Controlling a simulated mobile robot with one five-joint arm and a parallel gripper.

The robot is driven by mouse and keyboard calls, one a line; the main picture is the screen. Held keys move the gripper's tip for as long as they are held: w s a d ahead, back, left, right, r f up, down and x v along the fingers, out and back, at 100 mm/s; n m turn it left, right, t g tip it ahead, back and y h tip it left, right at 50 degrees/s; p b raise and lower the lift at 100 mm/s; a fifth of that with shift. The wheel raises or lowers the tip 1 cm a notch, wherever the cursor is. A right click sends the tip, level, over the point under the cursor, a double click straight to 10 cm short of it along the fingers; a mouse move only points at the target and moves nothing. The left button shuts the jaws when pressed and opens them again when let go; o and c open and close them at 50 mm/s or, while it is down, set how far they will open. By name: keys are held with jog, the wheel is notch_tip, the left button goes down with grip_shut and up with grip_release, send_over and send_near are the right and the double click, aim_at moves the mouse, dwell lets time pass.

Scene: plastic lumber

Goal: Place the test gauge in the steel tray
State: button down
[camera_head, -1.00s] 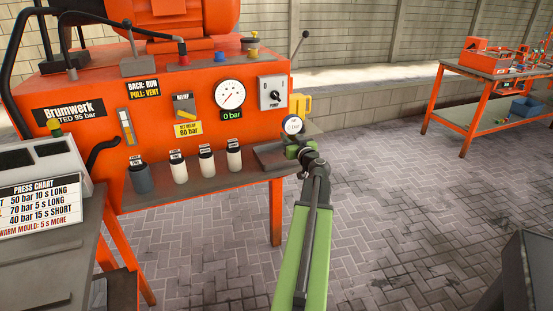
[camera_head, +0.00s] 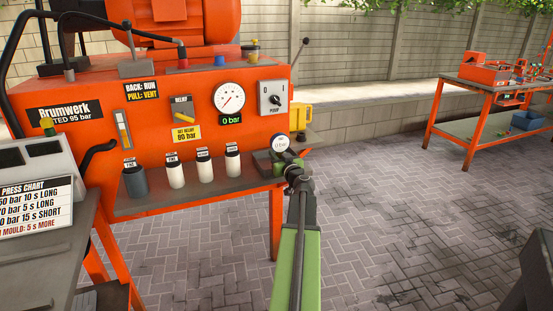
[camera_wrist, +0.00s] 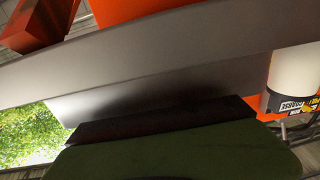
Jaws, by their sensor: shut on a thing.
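The test gauge (camera_head: 281,143) is a small round white dial reading 0 bar, at the end of my arm near the right end of the orange machine's shelf. My gripper (camera_head: 287,163) is shut on it, and the dial stands above the jaws. A dark grey, flat tray-like piece, seemingly the steel tray (camera_head: 261,160), lies at the shelf's right end, just left of and partly behind my gripper. I cannot tell whether the gauge touches it. The wrist view shows a dark green gripper part (camera_wrist: 180,155) and grey metal surfaces; the gauge is not clear there.
Several capped bottles (camera_head: 204,168) stand on the shelf (camera_head: 160,205) left of my gripper. The machine panel with a large gauge (camera_head: 230,98) and pump switch (camera_head: 272,98) rises behind. A yellow container (camera_head: 301,116) is behind right. Open paving lies right, before an orange bench (camera_head: 480,95).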

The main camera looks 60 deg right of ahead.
jog(key=shift+f, duration=0.2)
jog(key=c, duration=1.2)
grip_release()
jog(key=shift+o, duration=0.2)
jog(key=shift+r, duration=0.1)
jog(key=shift+r, duration=0.3)
jog(key=v, duration=1.2)
